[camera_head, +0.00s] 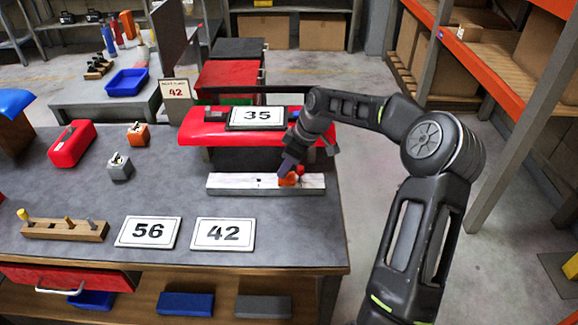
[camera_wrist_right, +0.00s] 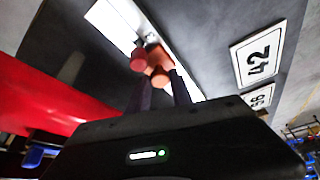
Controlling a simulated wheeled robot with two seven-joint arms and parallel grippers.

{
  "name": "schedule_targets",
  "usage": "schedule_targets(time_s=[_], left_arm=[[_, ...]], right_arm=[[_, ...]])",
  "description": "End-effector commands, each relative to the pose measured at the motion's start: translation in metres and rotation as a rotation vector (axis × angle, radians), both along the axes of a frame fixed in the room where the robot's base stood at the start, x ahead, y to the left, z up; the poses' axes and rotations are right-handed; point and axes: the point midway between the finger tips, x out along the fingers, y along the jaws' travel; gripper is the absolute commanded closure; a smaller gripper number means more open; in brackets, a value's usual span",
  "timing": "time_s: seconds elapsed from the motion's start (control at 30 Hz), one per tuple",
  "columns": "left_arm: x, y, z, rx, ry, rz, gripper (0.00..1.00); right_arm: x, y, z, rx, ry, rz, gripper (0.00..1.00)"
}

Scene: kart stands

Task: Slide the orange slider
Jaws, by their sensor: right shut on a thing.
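The orange slider (camera_head: 287,180) sits on a white rail (camera_head: 235,183) at the back right of the grey workbench, right of the rail's middle. A small red knob (camera_head: 300,170) stands right beside it. My right gripper (camera_head: 287,166) reaches down to the rail from the right and is shut on the orange slider. In the right wrist view the slider (camera_wrist_right: 160,68) shows between the two dark fingers (camera_wrist_right: 160,88), with the red knob (camera_wrist_right: 139,60) close by. My left gripper is not in view.
A red box with a "35" card (camera_head: 257,117) stands just behind the rail. Cards "56" (camera_head: 148,232) and "42" (camera_head: 223,234) lie in front. A wooden peg block (camera_head: 65,230) and a red box (camera_head: 72,144) are at left.

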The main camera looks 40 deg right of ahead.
Motion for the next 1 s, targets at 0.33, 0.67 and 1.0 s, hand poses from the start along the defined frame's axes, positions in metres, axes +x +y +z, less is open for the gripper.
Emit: schedule_targets(time_s=[0.33,0.67,1.0], left_arm=[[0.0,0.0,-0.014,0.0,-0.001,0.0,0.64],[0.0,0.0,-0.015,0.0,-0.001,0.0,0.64],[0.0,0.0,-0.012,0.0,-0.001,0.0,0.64]], right_arm=[[0.041,0.056,-0.001,0.001,-0.005,0.008,1.0],[0.093,0.125,0.001,0.002,-0.004,0.006,1.0],[0.115,0.152,0.001,0.0,-0.002,0.002,1.0]])
